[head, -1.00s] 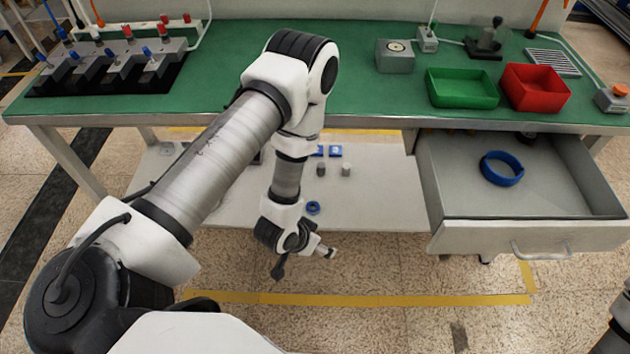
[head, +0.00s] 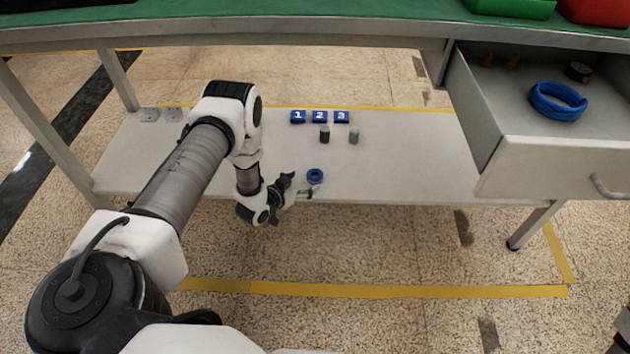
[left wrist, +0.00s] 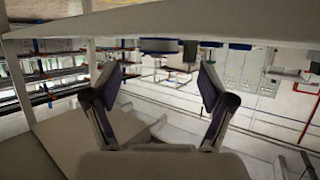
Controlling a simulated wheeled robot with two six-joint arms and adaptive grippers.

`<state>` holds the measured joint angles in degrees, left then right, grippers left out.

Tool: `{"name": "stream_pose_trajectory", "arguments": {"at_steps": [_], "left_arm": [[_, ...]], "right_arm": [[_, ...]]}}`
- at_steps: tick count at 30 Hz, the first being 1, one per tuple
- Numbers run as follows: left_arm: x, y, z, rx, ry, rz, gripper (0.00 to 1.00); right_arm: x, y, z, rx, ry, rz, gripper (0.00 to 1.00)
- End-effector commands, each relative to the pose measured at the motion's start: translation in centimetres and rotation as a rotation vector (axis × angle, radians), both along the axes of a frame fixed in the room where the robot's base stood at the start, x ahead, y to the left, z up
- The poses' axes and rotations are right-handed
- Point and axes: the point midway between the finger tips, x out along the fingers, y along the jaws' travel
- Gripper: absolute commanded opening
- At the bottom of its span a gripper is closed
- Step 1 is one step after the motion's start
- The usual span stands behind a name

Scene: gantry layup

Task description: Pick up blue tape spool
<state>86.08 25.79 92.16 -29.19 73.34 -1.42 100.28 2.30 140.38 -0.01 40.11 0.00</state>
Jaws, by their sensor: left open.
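In the left wrist view the two dark fingers stand apart (left wrist: 160,80). I cannot tell the exact gap. A larger blue ring (head: 557,101) lies in the open drawer.
The lower shelf (head: 420,170) bears several blue numbered blocks (head: 319,117), two grey cylinders (head: 354,137) and small grey plates at its left. The green bench top (head: 200,15) overhangs it. The open drawer (head: 545,160) juts out at right. The shelf's right part is clear.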

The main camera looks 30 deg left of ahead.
Motion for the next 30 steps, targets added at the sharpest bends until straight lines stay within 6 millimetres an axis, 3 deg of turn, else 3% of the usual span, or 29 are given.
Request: {"name": "stream_pose_trajectory", "arguments": {"at_steps": [3, 7, 14, 15, 19, 20, 30], "left_arm": [[1.9, -0.2, -1.4, 0.002, -0.003, -0.003, 0.82], [3.9, -0.3, -2.0, 0.002, -0.002, -0.001, 0.82], [4.4, -0.4, -1.9, -0.001, 0.001, 0.0, 0.82], [4.4, -0.4, -1.9, -0.001, 0.001, 0.0, 0.79], [4.4, -0.4, -1.9, -0.001, 0.001, 0.0, 0.33], [4.4, -0.4, -1.9, -0.001, 0.001, 0.0, 0.29], [4.3, -0.4, -1.9, -0.001, 0.001, 0.0, 0.29]], "right_arm": [[0.0, 0.0, -1.7, 0.0, 0.0, 0.0, 0.34], [0.0, 0.0, -2.5, 0.0, 0.0, 0.0, 0.34], [0.0, 0.0, -2.4, 0.0, 0.0, 0.0, 0.34], [0.0, 0.0, -2.4, 0.0, 0.0, 0.0, 0.34], [0.0, 0.0, -2.4, 0.0, 0.0, 0.0, 0.34], [0.0, 0.0, -2.4, 0.0, 0.0, 0.0, 0.34], [0.0, 0.0, -2.4, 0.0, 0.0, 0.0, 0.34]]}}
